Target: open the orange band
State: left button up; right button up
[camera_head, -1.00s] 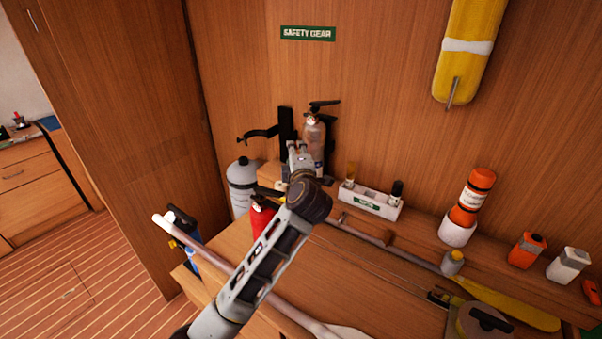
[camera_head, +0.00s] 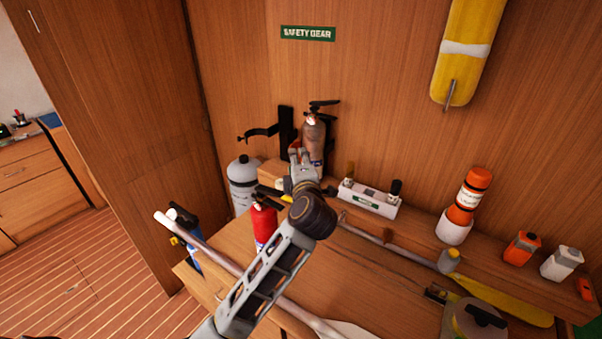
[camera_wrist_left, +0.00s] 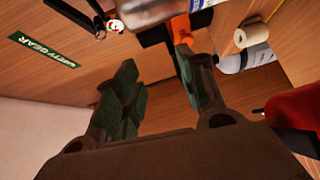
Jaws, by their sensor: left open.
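In the left wrist view a small orange piece (camera_wrist_left: 182,32), which looks like part of the orange band, shows beside a black strip, just beyond one finger. In the head view I cannot make the band out clearly; my gripper covers that area. A brown-grey extinguisher (camera_head: 314,135) with a black handle stands upright by a black wall bracket (camera_head: 286,130); its body crosses the top of the wrist view (camera_wrist_left: 150,10). My left gripper (camera_head: 299,152) is in front of the extinguisher's lower part. Its fingers are apart (camera_wrist_left: 160,85) with nothing visible between them. My right gripper is not in view.
A grey cylinder (camera_head: 242,180) and a red extinguisher (camera_head: 264,222) stand near my left arm. A white holder (camera_head: 370,198) and an orange flare canister (camera_head: 468,194) are to the right. A pole (camera_head: 380,238) lies along the bench. A yellow float (camera_head: 468,50) hangs on the wall.

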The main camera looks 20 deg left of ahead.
pick_arm(q)
jog(key=shift+f+p+v, duration=0.2)
jog(key=shift+p+v, duration=0.6)
jog(key=shift+v, duration=1.95)
jog(key=shift+r+p, duration=0.1)
jog(key=shift+p, duration=0.45)
